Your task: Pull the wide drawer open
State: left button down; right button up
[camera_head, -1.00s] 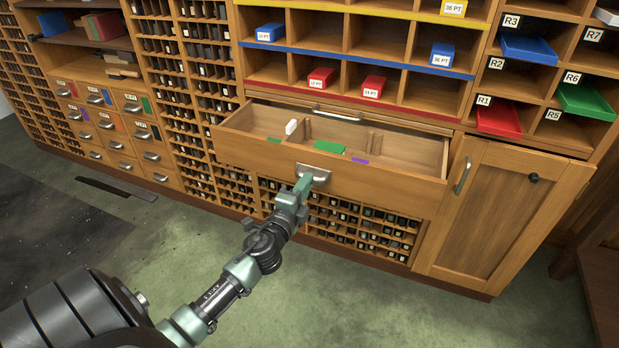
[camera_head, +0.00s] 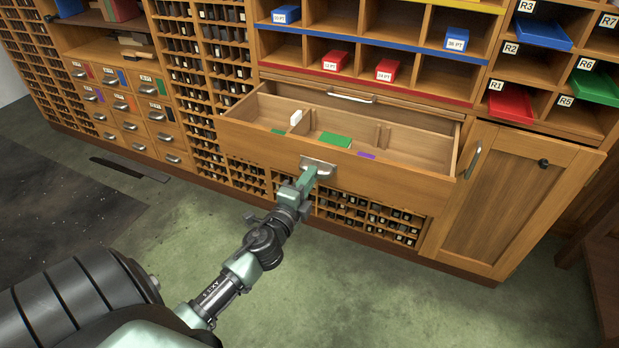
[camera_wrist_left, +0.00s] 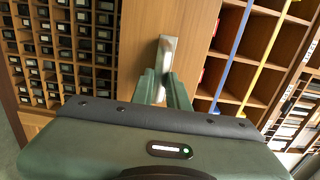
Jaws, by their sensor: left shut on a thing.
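The wide drawer (camera_head: 400,178) stands pulled out of the wooden cabinet, and its divided inside shows from above. It holds a green block (camera_head: 335,139), a white piece (camera_head: 296,117) and a purple piece (camera_head: 367,155). A metal cup handle (camera_head: 318,163) sits at the middle of its front. My left gripper (camera_head: 309,177) is shut on this handle. In the left wrist view, the handle (camera_wrist_left: 167,48) lies between the two green fingers (camera_wrist_left: 165,88), which partly hide it. My right gripper shows in neither view.
A cabinet door (camera_head: 512,200) with a metal pull stands right of the drawer. Small labelled drawers (camera_head: 125,108) are at the left. Open shelves with red boxes (camera_head: 386,69) and blue boxes are above. The green floor (camera_head: 380,290) in front is clear.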

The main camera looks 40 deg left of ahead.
pick_arm(q)
jog(key=c, duration=1.4)
grip_release()
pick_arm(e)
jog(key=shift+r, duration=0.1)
pick_arm(q)
jog(key=v, duration=0.7)
jog(key=shift+s+d, duration=0.15)
jog(key=shift+s, duration=0.25)
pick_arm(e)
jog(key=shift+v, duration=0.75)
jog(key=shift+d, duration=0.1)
